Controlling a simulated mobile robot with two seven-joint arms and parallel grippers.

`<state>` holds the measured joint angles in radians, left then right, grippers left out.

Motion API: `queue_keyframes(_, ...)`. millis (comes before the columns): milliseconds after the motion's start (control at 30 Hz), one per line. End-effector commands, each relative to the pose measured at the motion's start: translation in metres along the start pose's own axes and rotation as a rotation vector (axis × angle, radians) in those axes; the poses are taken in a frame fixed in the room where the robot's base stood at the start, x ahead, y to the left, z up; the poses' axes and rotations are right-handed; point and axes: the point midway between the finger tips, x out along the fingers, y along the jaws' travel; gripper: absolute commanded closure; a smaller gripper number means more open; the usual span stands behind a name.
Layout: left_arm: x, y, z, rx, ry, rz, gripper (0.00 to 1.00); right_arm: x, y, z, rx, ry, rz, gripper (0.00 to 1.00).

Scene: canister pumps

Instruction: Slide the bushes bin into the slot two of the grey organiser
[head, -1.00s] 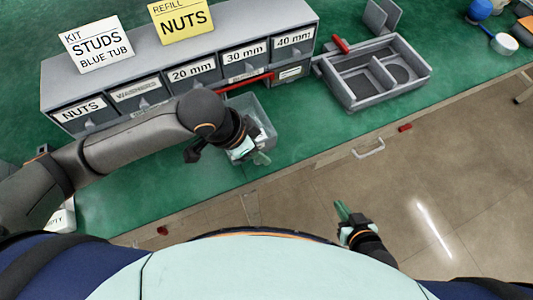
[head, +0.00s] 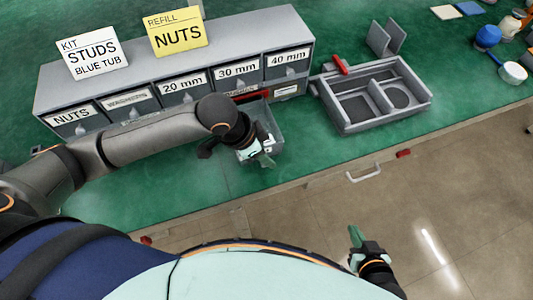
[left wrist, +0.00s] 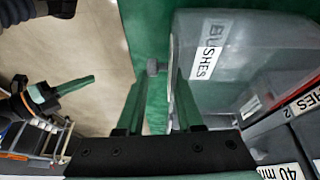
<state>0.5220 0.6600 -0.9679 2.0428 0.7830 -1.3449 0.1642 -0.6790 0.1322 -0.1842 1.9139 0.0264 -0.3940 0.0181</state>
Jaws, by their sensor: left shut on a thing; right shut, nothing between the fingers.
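The clear grey bushes bin (head: 273,122) is below the 30 mm label, at the front of the grey organiser (head: 180,60). In the left wrist view the bin (left wrist: 255,60) shows its BUSHES label. My left gripper (head: 266,160) is shut on the bin at its front; its fingers (left wrist: 160,105) and a small knob show in the wrist view. A slot label reading "…SHES 2" (left wrist: 306,98) shows beyond the bin, beside a red strip. How far the bin is in the slot is hard to tell. My right gripper (head: 355,236) is shut and empty, away from the organiser.
A grey divided tray (head: 375,95) with a red part stands right of the organiser. STUDS (head: 92,52) and NUTS (head: 175,30) signs stand on the organiser top. The green bench (head: 210,180) is clear before the organiser. Blue and white containers (head: 488,37) are at far right.

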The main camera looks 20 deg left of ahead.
Motion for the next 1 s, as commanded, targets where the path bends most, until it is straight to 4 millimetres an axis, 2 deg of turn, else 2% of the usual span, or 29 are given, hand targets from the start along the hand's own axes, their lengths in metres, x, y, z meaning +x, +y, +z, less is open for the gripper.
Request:
queue_keyframes(500, 0.026, -0.008, 0.010, 0.002, 0.003, -0.002, 1.00, 0.028, 0.002, 0.031, 0.000, 0.000, 0.000, 1.00)
queue_keyframes(900, 0.026, -0.009, 0.010, 0.001, 0.002, -0.001, 1.00, 0.030, 0.002, 0.032, 0.000, 0.000, 0.000, 1.00)
queue_keyframes(933, 0.026, -0.009, 0.010, 0.001, 0.002, -0.001, 0.62, 0.030, 0.002, 0.032, 0.000, 0.000, 0.000, 1.00)
queue_keyframes(1000, 0.026, -0.009, 0.010, 0.001, 0.002, -0.001, 0.54, 0.030, 0.002, 0.032, 0.001, 0.000, 0.000, 1.00)
